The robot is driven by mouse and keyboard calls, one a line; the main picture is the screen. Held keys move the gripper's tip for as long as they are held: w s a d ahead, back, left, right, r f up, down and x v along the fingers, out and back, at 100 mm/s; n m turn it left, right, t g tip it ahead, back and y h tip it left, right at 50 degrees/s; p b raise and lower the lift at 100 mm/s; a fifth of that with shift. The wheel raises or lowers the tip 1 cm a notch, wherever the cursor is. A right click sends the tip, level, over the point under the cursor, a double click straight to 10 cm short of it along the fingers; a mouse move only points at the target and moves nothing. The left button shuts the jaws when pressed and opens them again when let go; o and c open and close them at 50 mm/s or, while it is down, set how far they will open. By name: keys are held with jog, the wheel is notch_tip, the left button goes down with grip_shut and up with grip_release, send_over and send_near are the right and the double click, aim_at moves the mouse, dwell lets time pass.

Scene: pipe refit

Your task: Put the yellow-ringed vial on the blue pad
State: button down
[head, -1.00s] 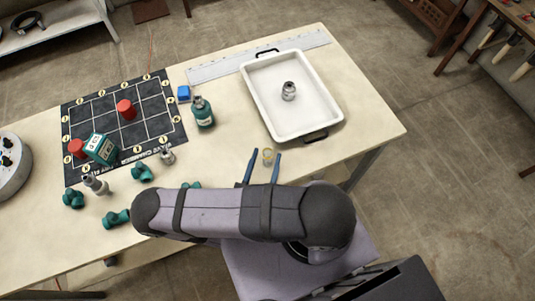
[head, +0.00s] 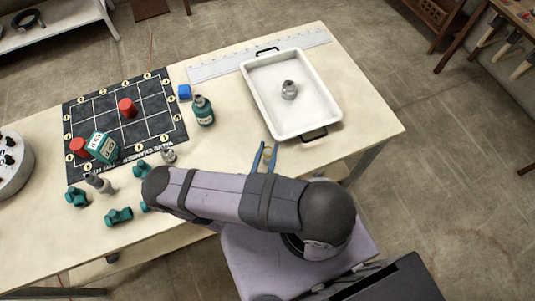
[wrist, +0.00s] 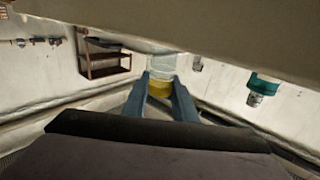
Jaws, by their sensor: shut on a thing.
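The yellow-ringed vial (head: 267,152) is small and clear, near the front edge of the table, below the white tray. My gripper (head: 265,158) has two blue fingers closed on either side of it. The wrist view shows the fingertips (wrist: 160,88) against the vial's yellow band (wrist: 159,89), with its clear part (wrist: 162,64) beyond. I cannot tell if it touches the table. No other blue pad is seen.
The white tray (head: 254,97) holds a grey metal fitting (head: 289,90). A teal bottle (head: 204,111) stands between tray and grid mat (head: 150,78). Red cylinders and a teal lettered cube (head: 102,147) are on the mat. Several teal fittings lie in front. A ruler (head: 225,64) lies behind.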

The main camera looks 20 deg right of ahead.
notch_tip(320, 180, up, 10)
jog(key=p, duration=0.8)
